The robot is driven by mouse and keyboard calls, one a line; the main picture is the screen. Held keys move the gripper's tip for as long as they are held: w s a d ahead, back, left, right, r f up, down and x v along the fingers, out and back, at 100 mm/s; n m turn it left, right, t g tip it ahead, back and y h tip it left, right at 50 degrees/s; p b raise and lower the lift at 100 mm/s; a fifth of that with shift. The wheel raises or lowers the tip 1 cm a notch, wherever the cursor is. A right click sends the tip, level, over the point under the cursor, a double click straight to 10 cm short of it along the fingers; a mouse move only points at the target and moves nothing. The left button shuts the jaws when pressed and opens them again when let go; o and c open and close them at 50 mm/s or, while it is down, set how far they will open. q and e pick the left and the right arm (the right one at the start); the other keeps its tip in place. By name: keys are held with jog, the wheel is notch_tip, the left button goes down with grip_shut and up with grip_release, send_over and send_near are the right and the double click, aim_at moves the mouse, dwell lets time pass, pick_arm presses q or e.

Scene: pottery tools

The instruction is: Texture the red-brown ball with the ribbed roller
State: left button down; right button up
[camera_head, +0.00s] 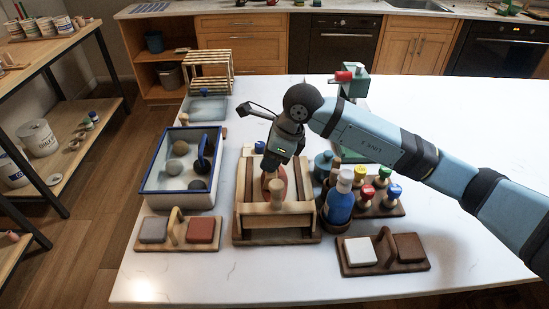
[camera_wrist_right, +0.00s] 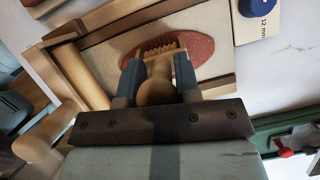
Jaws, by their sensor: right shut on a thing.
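The red-brown clay (camera_wrist_right: 203,50) shows in the right wrist view as a flat, round slab on a pale board. In the head view it is a reddish patch (camera_head: 282,186) inside the wooden frame (camera_head: 241,209), partly hidden by my gripper. My right gripper (camera_wrist_right: 157,84) is shut on the wooden handle of the ribbed roller (camera_wrist_right: 162,49). The roller's ribbed end is over the slab; I cannot tell for sure if it presses on it. In the head view my right gripper (camera_head: 271,172) is low over the frame. My left gripper is not in view.
A blue-rimmed tray (camera_head: 149,178) with dark and grey balls stands left of the frame. A blue bottle (camera_head: 339,205) and several coloured-knob stamps (camera_head: 383,178) stand close on the right. Two-block holders (camera_head: 178,233) (camera_head: 383,252) lie in front on either side.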

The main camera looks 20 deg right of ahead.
jog(key=shift+f, duration=0.1)
dwell(0.3)
jog(key=shift+w+a, duration=0.1)
jog(key=shift+a, duration=0.35)
jog(key=shift+d+b, duration=0.2)
jog(key=shift+b, duration=0.15)
jog(key=shift+d, duration=0.4)
